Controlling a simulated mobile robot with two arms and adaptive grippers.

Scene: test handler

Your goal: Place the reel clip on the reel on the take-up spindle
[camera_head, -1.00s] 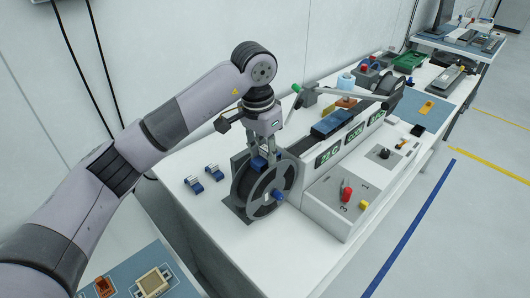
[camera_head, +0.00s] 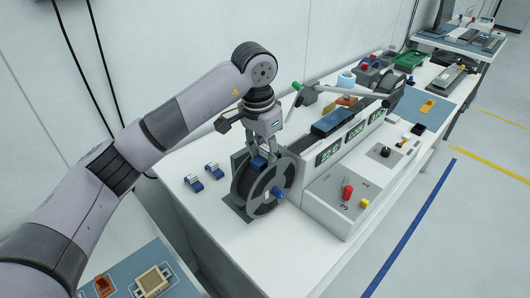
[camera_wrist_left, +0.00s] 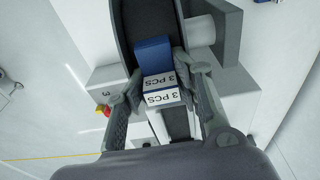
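The reel (camera_head: 247,193) stands upright on the take-up spindle, whose blue knob (camera_head: 277,193) shows at its centre. A blue reel clip (camera_head: 258,162) is at the top of the reel's rim. My left gripper (camera_head: 262,152) points down over the reel with its fingers on both sides of this clip. In the left wrist view the clip (camera_wrist_left: 153,55), with white "3 PCS" labels, lies between the fingers, which appear to touch it, over the dark reel (camera_wrist_left: 148,20). Whether the clip is fully seated cannot be told. My right gripper is not in view.
Two more blue clips (camera_head: 193,184) (camera_head: 213,170) lie on the white table (camera_head: 190,215) left of the reel. The handler machine (camera_head: 325,205), with displays and a red knob (camera_head: 347,192), stands close to the reel's right. A white arm with a green tip (camera_head: 296,86) is behind.

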